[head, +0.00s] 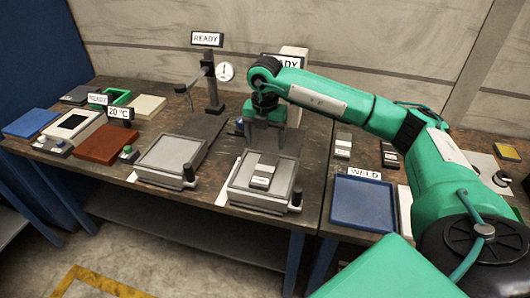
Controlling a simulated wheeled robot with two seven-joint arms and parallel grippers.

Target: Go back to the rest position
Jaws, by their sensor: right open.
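My right arm comes in from the right in the head view, green and white. My right gripper (265,134) points down with open, empty jaws. It hangs above the back of a grey square plate (238,184) on the workbench. A small grey block with a pale label (262,178) rests on that plate, below and apart from the gripper. My left gripper is not in view. Part of the equipment behind my right gripper is hidden by the arm.
A stand with a round dial (225,72) rises left of my gripper. Another grey plate (171,157) lies to the left. A blue tray (363,203) marked WELD lies right. Coloured trays, including a red-brown one (105,144), fill the bench's left end. A wall runs behind.

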